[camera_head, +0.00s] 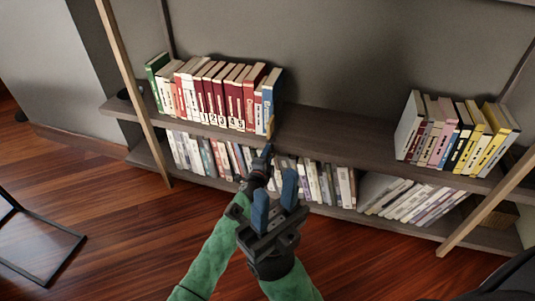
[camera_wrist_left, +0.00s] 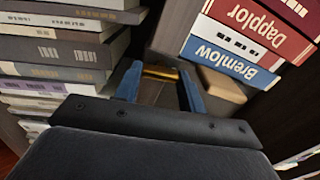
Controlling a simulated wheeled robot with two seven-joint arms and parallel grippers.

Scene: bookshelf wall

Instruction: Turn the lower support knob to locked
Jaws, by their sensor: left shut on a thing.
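A small brass-coloured piece, which looks like the support knob (camera_wrist_left: 160,73), shows between the fingertips of my left gripper (camera_wrist_left: 160,88) in the left wrist view. The fingers are shut on it from both sides; its setting cannot be read.
Red and white books (camera_head: 215,92) stand left of my left gripper on the upper shelf (camera_head: 330,140). More books (camera_head: 325,182) fill the lower shelf. Yellow and pink books (camera_head: 455,133) stand at the right. The upper shelf's middle is clear. A slanted wooden post (camera_head: 135,90) stands at the left.

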